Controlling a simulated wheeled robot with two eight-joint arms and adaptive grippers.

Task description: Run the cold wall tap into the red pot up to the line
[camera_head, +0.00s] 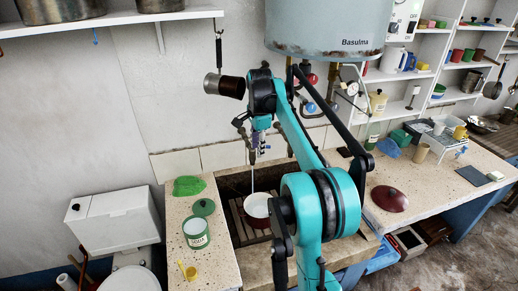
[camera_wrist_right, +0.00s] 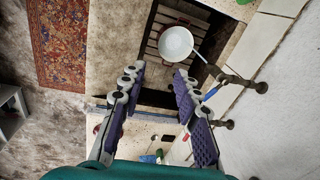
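The red pot (camera_head: 256,208), pale inside, stands on the slatted rack in the stone trough. It also shows from above in the wrist view (camera_wrist_right: 176,42). A thin pale stream (camera_head: 253,178) runs from the wall tap (camera_head: 250,152) down to the pot. Its level and any line inside cannot be made out. My right gripper (camera_head: 260,143) is at the tap, partly hidden by its own arm. In the wrist view its purple-padded fingers (camera_wrist_right: 158,90) are spread with nothing between them; a small blue part (camera_wrist_right: 212,93) shows beside the right finger. My left gripper is out of view.
A dark red lid (camera_head: 390,199) lies on the right counter. The Basulma boiler (camera_head: 325,28) hangs above, with red and blue valves under it.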

